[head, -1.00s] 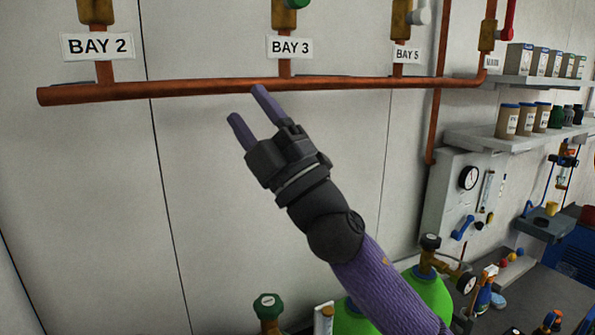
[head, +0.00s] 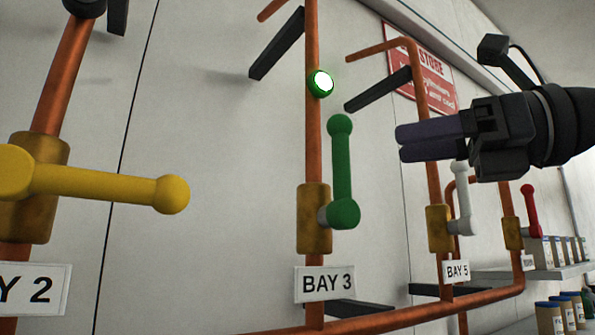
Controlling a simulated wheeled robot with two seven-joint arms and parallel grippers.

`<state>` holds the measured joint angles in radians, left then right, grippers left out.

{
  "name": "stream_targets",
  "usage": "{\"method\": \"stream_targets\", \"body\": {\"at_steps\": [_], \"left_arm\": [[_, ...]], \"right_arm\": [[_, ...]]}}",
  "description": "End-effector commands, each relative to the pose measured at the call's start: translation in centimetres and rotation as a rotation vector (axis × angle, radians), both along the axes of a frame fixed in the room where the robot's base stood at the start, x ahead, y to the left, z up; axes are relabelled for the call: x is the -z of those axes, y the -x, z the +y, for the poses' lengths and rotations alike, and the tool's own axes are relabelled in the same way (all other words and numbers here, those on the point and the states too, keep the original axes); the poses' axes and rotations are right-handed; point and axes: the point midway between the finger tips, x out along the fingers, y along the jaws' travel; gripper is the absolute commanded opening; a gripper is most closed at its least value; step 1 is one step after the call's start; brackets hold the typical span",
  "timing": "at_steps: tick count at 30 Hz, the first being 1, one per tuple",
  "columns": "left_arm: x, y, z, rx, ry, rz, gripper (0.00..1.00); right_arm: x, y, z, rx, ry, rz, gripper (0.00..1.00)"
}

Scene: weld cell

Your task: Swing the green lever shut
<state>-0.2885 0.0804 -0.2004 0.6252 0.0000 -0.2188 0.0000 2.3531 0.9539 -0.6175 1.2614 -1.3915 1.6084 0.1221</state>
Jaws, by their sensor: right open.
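The green lever (head: 342,172) stands upright on the brass valve body (head: 314,218) of the BAY 3 pipe, with its ball knob at the top. It runs roughly parallel to the copper pipe (head: 313,135). My right gripper (head: 399,143) comes in from the right, with its two purple fingers pointing left toward the upper part of the lever. The gripper is open and empty. Its fingertips show a gap to the right of the lever, and nothing touches the lever. My left gripper is not in view.
A yellow lever (head: 110,187) lies horizontal at BAY 2 on the left. A white lever (head: 462,200) at BAY 5 and a red lever (head: 530,208) stand beyond. A green lamp (head: 321,82) is lit above the lever. Dark brackets (head: 277,44) stick out from the wall.

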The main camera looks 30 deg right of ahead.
Motion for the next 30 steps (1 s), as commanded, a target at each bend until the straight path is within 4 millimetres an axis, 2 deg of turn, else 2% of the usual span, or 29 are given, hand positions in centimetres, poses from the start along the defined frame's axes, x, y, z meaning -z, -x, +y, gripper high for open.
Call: {"method": "stream_targets", "body": {"at_steps": [2,9,12,18,23,26,30], "left_arm": [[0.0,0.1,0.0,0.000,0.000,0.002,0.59],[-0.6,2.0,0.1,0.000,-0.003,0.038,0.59],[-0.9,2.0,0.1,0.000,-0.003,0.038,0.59],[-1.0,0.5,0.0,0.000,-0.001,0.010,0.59],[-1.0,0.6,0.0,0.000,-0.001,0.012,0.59],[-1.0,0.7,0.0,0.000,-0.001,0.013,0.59],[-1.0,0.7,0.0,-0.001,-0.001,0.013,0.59]], "right_arm": [[0.0,-0.4,0.5,0.002,0.002,0.000,0.58],[0.0,-5.2,4.1,0.000,0.005,0.001,0.58],[0.0,-6.6,5.3,-0.001,0.005,0.001,0.58],[0.1,-7.7,6.1,0.000,0.002,-0.001,0.58],[0.1,-7.7,6.1,0.000,0.002,-0.002,0.58],[0.1,-7.7,6.1,0.000,0.002,-0.002,0.41],[0.1,-7.6,6.1,-0.001,0.002,-0.002,0.12]]}}
